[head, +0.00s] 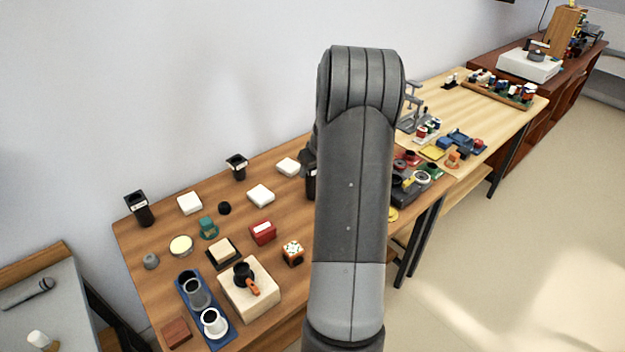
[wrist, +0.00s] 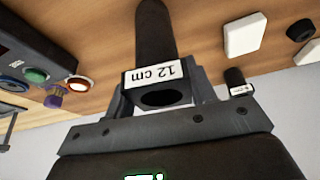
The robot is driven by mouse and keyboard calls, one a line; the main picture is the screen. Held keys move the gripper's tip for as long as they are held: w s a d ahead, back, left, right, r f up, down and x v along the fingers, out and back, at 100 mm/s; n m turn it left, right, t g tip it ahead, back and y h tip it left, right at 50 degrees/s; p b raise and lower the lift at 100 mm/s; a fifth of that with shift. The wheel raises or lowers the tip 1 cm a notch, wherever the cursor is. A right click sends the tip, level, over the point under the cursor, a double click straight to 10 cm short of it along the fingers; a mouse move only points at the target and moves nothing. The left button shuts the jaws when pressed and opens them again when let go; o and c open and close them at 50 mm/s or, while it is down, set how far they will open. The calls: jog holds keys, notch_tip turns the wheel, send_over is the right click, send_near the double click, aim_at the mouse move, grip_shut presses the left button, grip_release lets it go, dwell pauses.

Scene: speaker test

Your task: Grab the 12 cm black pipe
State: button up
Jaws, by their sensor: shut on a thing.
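The black pipe (wrist: 155,35) with a white label reading "12 cm" fills the upper middle of the wrist view. The label reads upside down, and the pipe's hollow end faces the camera. My gripper (wrist: 158,76) has one finger on each side of the pipe and is shut on it.
Two other labelled black pipes (head: 138,208) (head: 237,167) stand on the wooden table (head: 140,262). White blocks (head: 261,195) lie near them. A dark panel with buttons (wrist: 30,62) is left in the wrist view. A wall runs behind the table.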

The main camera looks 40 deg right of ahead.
jog(key=shift+c, duration=1.4)
